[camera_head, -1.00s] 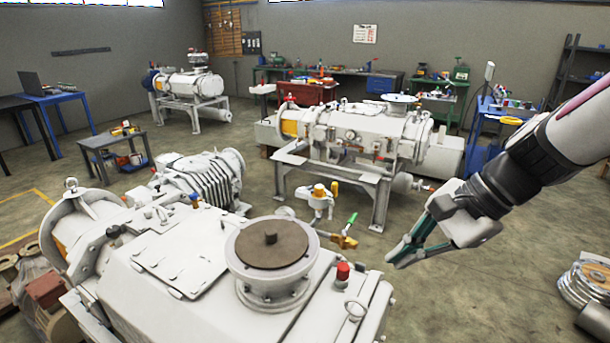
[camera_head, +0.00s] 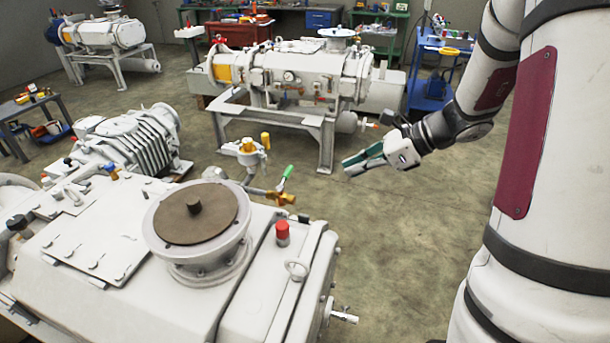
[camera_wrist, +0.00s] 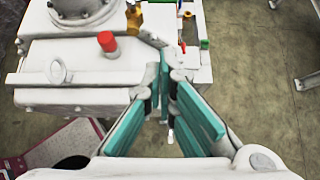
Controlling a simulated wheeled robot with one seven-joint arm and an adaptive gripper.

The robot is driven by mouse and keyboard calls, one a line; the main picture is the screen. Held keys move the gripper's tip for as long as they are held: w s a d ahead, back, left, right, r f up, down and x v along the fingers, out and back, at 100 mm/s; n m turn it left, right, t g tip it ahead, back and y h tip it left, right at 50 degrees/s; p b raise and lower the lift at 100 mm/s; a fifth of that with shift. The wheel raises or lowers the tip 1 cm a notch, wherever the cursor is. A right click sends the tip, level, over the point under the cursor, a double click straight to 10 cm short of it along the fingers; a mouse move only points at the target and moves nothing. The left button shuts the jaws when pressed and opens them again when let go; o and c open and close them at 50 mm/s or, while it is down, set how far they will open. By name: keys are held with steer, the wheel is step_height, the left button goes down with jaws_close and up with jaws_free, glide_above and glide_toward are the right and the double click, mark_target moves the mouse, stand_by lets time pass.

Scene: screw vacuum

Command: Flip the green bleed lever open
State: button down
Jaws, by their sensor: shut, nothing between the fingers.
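The green bleed lever (camera_head: 287,172) sticks up at a slant from a brass valve (camera_head: 268,194) behind the near white vacuum pump (camera_head: 80,290), left of my gripper. My gripper (camera_head: 350,165) has teal finger pads and is apart from the lever, in the air to its right. In the wrist view the fingers (camera_wrist: 163,62) come together at their tips, shut and empty. A small green patch (camera_wrist: 204,44) shows beyond them at the top; I cannot tell if it is the lever.
A red-capped fitting (camera_head: 282,232) stands on the pump's near right side, and a round brown-topped flange (camera_head: 195,215) on its top. A second white pump (camera_head: 300,72) on a frame stands behind. The floor (camera_head: 400,225) right of the valve is clear.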

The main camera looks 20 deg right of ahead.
mark_target(286, 177)
steer(key=w+a+r+x, duration=0.1)
steer(key=r+x, duration=0.1)
steer(key=x, duration=1)
steer(key=shift+w+a, duration=0.15)
steer(key=shift+a, duration=0.35)
